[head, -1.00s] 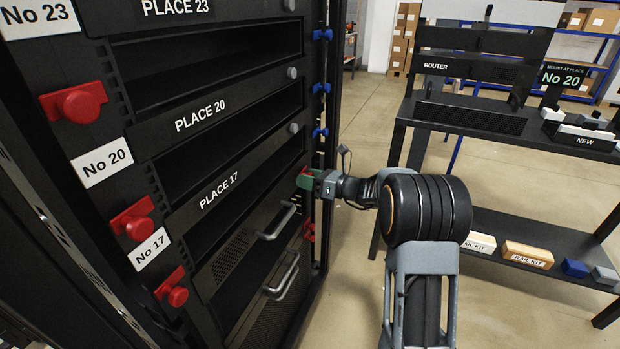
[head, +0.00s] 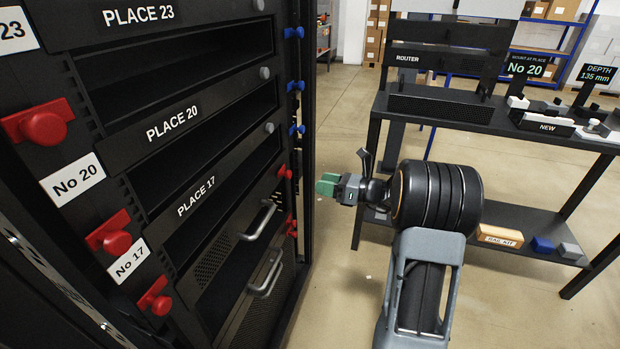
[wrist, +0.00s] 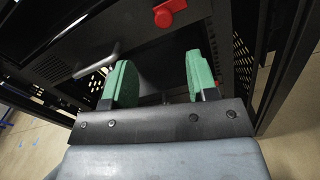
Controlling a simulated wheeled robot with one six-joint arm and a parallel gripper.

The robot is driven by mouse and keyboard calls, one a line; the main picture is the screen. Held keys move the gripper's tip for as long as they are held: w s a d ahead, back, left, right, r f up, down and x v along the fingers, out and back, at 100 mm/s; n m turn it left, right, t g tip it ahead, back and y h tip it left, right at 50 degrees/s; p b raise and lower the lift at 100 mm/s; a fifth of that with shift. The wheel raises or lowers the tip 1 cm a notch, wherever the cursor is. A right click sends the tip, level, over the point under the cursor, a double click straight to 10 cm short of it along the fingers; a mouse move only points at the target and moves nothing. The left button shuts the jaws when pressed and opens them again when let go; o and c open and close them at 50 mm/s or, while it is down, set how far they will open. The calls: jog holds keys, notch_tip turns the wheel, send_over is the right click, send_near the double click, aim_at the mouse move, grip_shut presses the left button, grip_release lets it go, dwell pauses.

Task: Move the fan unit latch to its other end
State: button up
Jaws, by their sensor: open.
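My gripper (head: 328,186), with green fingers, is open in the free space to the right of the rack. In the wrist view its fingers (wrist: 160,82) stand wide apart with nothing between them. A red latch (head: 285,173) is on the rack's right post, left of the gripper and apart from it. More red latch parts (head: 291,226) sit lower on that post. The wrist view shows a red knob (wrist: 170,12) beyond the fingers. Two perforated units with handles (head: 258,221) sit low in the rack. No label marks the fan unit, so I cannot tell which latch is its own.
Blue knobs (head: 296,85) line the upper right post. Red knobs (head: 116,242) stand on the left post beside number labels. A black shelf table (head: 490,112) with a router and small parts is on the right.

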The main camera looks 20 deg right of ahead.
jog(key=shift+v, duration=1.25)
jog(key=s+a+f+n+g+h+p, duration=0.1)
jog(key=s+a+f+n+g+h, duration=0.15)
jog(key=s+f+n+g, duration=0.35)
jog(key=s+a+r+n+g+h+p, duration=0.3)
jog(key=s+r+n+h+p, duration=0.15)
jog(key=s+n+p, duration=0.35)
jog(key=s+a+r+n+t+h+p, duration=0.1)
jog(key=s+a+r+n+h+p, duration=0.1)
jog(key=r+n+p, duration=0.4)
jog(key=s+a+r+n+t+h+p, duration=0.1)
jog(key=s+r+n+h+p, duration=0.4)
jog(key=r, duration=1)
jog(key=s+a+n+p, duration=0.1)
jog(key=n, duration=0.2)
jog(key=shift+r+h, duration=0.15)
jog(key=shift+h, duration=0.15)
